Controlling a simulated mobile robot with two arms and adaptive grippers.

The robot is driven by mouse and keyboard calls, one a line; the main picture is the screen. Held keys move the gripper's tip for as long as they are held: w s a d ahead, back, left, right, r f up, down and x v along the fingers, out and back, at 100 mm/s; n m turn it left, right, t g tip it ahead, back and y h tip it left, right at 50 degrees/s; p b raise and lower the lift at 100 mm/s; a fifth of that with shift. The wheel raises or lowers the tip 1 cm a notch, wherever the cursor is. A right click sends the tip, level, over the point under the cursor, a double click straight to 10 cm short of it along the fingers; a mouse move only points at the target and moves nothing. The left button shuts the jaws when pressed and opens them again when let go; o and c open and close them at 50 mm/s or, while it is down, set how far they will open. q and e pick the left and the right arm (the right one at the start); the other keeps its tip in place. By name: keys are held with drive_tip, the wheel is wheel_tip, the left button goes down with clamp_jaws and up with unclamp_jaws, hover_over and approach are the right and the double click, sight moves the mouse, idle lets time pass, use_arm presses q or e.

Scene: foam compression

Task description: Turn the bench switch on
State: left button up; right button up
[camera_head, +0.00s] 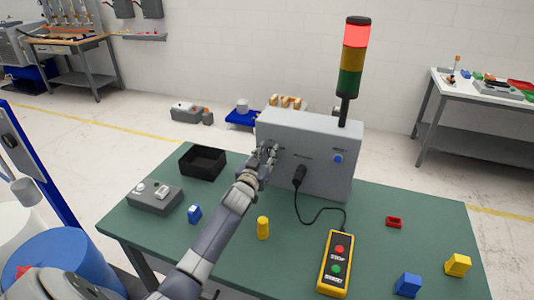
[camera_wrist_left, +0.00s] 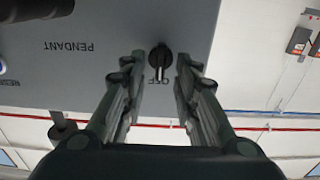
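The bench switch, a black rotary knob (camera_wrist_left: 159,57), sits on the face of the grey control box (camera_head: 325,160). In the left wrist view its bar points toward lettering that appears to read OFF, partly covered by the knob. My left gripper (camera_head: 269,153) is in front of the left part of the box face. Its two fingers are open, one on each side of the knob, with visible gaps. In the head view my gripper hides the knob. The light tower (camera_head: 354,55) on the box shows its red section lit. My right gripper is not in view.
The green bench (camera_head: 300,245) carries a black bin (camera_head: 203,162), a grey button box (camera_head: 155,198), a yellow cylinder (camera_head: 263,228) and small blocks. A cable runs from the box plug (camera_head: 299,175) to the yellow pendant (camera_head: 337,262). The bench's right middle is mostly clear.

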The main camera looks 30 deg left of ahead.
use_arm(q)
drive_tip(key=shift+c, duration=0.9)
clamp_jaws()
drive_tip(key=shift+d+m, duration=0.1)
drive_tip(key=shift+m, duration=0.5)
drive_tip(key=shift+w+d+f+m+b, duration=0.1)
drive_tip(key=shift+d+f+m+b, duration=0.25)
drive_tip(key=shift+m, duration=2.45)
drive_tip(key=shift+d+f+m+b, duration=0.15)
drive_tip(key=shift+m+b, duration=0.35)
drive_tip(key=shift+m, duration=2.3)
drive_tip(key=shift+w+d+f+m+b, duration=0.1)
drive_tip(key=shift+f+m+b, duration=0.25)
drive_tip(key=shift+m, duration=2.45)
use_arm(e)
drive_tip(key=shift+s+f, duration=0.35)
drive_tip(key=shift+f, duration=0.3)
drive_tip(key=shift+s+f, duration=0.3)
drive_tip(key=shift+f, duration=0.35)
use_arm(q)
drive_tip(key=shift+r, duration=0.1)
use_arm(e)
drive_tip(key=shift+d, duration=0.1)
